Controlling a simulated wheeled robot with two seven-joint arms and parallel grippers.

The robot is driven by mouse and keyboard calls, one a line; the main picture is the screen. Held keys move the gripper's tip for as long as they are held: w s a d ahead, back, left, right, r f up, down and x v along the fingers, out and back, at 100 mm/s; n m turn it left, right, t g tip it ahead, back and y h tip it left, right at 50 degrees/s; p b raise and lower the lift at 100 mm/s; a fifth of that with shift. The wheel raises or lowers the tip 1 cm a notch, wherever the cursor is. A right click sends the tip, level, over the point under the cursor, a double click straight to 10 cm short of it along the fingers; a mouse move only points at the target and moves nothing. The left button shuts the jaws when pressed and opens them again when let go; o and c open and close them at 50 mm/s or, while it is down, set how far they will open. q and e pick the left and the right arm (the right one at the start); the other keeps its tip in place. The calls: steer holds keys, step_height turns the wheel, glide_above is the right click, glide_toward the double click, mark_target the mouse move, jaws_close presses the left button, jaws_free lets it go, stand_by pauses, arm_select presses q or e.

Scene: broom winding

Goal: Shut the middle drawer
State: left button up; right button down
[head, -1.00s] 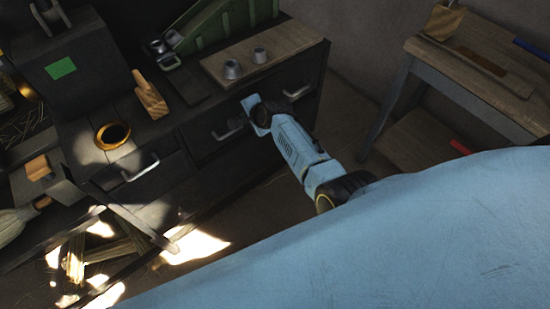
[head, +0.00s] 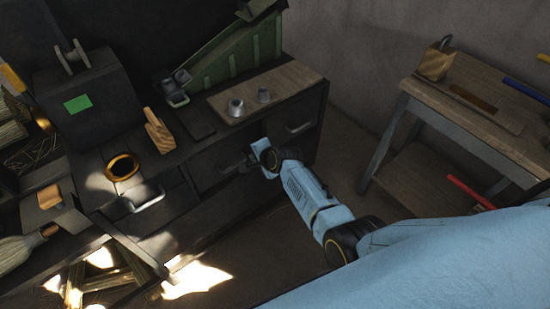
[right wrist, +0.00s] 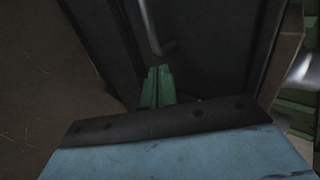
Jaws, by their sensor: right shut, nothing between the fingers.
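The middle drawer (head: 214,178) is in the dark workbench, between the left and right drawers. Its bar handle (head: 233,167) shows just left of my right gripper (head: 253,160). How far the drawer stands out is hard to tell in the head view. My right gripper is shut and empty, at the drawer front by the right end of the handle. In the right wrist view its green fingertips (right wrist: 157,88) are together, close to a dark front with a metal handle (right wrist: 150,28). Contact cannot be made out. My left gripper is not in view.
The left drawer handle (head: 148,203) and right drawer handle (head: 299,127) flank it. A wooden side table (head: 465,100) stands right; floor between is clear.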

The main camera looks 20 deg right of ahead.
arm_select(q)
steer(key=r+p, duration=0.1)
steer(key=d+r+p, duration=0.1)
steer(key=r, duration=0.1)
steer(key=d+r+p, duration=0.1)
steer(key=p, duration=0.1)
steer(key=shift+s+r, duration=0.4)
arm_select(e)
steer(key=v, duration=1)
steer(key=shift+s+d+f, duration=0.1)
steer(key=shift+s+f, duration=0.05)
